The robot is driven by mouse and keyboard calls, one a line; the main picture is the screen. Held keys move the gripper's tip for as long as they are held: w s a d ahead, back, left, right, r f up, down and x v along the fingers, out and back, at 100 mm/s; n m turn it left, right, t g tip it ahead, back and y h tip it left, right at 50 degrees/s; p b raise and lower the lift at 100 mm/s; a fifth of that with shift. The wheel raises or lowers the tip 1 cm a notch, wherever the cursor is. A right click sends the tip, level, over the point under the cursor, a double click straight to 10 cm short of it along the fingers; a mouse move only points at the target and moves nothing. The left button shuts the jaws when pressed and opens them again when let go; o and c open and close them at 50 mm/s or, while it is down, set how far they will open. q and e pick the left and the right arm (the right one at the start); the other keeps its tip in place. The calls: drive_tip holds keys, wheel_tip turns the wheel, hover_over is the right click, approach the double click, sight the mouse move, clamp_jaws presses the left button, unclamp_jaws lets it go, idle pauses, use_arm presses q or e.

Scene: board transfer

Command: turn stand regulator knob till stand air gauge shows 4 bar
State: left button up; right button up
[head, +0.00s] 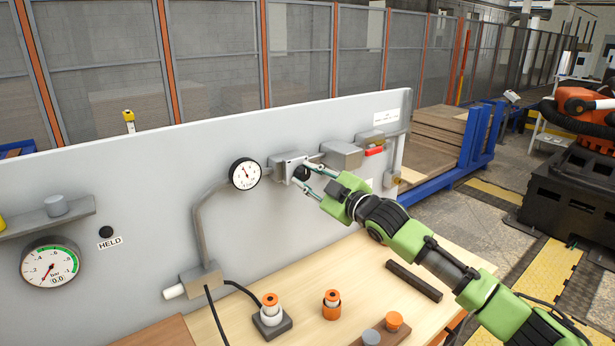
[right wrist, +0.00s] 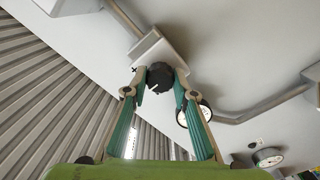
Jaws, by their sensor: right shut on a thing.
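The black regulator knob (head: 302,173) sits on the front of a grey block (head: 284,164) on the upright panel. My right gripper (head: 306,176) is shut on the knob. In the right wrist view the knob (right wrist: 160,76), with a white mark on its face, lies between the two fingertips (right wrist: 158,84). A small round white gauge with a black rim (head: 245,173) is just left of the block, on the same pipe; its needle is too small to read surely. It also shows partly behind a finger in the right wrist view (right wrist: 183,118). My left gripper is not in view.
A larger bar gauge (head: 50,262) at the left reads 0.0, beside a HELD label (head: 110,243). More grey blocks (head: 341,154) sit right of the knob.

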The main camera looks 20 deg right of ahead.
drive_tip(key=o, duration=1.1)
drive_tip(key=shift+s+d+f, duration=0.1)
drive_tip(key=shift+s+d, duration=0.05)
drive_tip(key=shift+s, duration=0.3)
drive_tip(key=v, duration=1.1)
